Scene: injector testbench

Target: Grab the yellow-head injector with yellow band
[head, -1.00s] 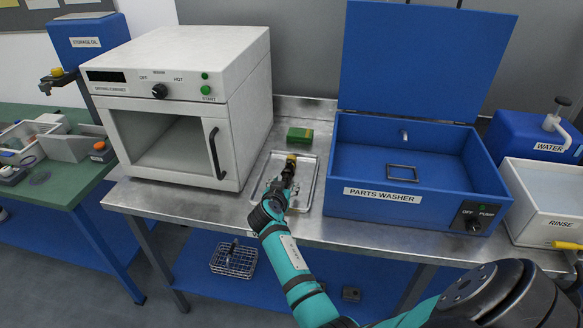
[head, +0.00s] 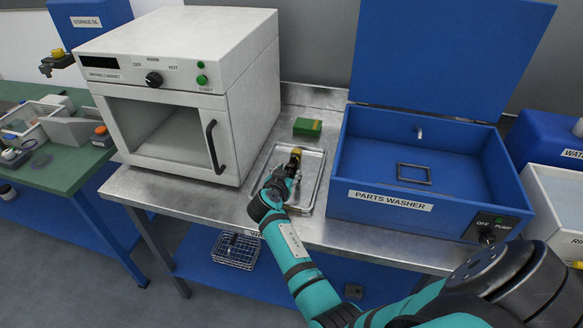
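A small part with a yellow head (head: 296,152) shows at the far end of my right gripper, over the shallow metal tray (head: 317,184) on the steel bench. Its body and any band are hidden by the gripper or too small to tell. My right gripper (head: 291,166) reaches over the tray with its fingers at or right beside this part. Whether the fingers are open or shut on it cannot be made out. My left gripper is not in view.
The drying cabinet (head: 235,115) stands left of the tray and the blue parts washer (head: 345,212) right of it, lid up. A green box (head: 308,127) lies behind the tray. A wire basket (head: 235,250) is on the lower shelf. A rinse bin (head: 548,185) is far right.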

